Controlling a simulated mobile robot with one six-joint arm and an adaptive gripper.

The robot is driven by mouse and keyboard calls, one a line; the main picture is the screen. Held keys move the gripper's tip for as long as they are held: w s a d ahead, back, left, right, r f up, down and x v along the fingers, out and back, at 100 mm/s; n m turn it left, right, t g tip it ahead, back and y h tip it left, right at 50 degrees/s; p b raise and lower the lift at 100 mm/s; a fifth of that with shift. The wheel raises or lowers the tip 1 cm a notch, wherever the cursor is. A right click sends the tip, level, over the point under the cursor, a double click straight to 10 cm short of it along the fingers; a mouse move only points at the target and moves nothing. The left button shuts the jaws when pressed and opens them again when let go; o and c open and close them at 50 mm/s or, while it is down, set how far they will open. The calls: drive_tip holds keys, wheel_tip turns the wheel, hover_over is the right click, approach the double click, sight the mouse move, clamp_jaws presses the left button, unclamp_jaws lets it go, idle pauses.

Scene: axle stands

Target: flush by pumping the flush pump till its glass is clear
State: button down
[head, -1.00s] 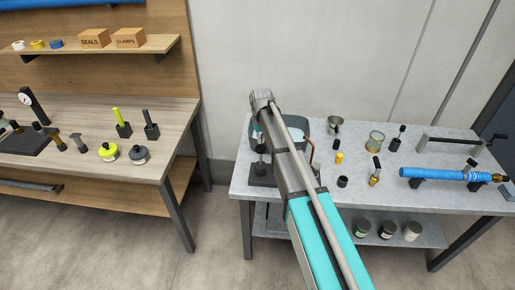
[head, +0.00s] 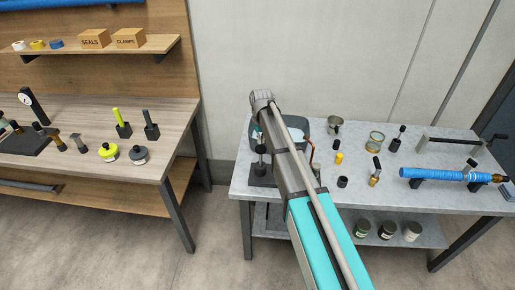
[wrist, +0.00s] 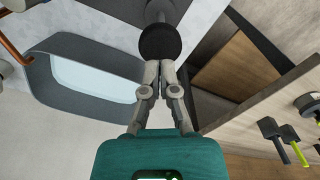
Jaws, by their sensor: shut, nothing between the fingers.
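The flush pump (head: 262,172) stands at the left end of the grey metal table, a dark upright unit on a dark base, partly hidden by my arm. In the wrist view its round black knob (wrist: 160,42) on a grey rod is right in front of my fingertips. My gripper (wrist: 159,64) is shut, with its fingers together and nothing between them, tips at or very near the knob. I cannot tell whether they touch. My arm hides the gripper in the head view. I cannot make out the pump's glass or how clear it is.
A grey basin (head: 320,128) with a pale inside stands behind my arm, and a copper pipe (head: 311,150) rises beside it. A wooden bench (head: 85,150) is at left.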

sight(261, 147)
drive_tip(key=shift+f, duration=0.15)
wheel_tip(261, 147, down, 6)
drive_tip(key=b, duration=0.6)
drive_tip(key=shift+f, duration=0.1)
drive_tip(key=shift+f+b, duration=0.25)
drive_tip(key=shift+b, duration=0.25)
drive_tip(key=shift+r, duration=0.1)
drive_tip(key=shift+r+p, duration=2.05)
drive_tip(key=shift+p, duration=0.1)
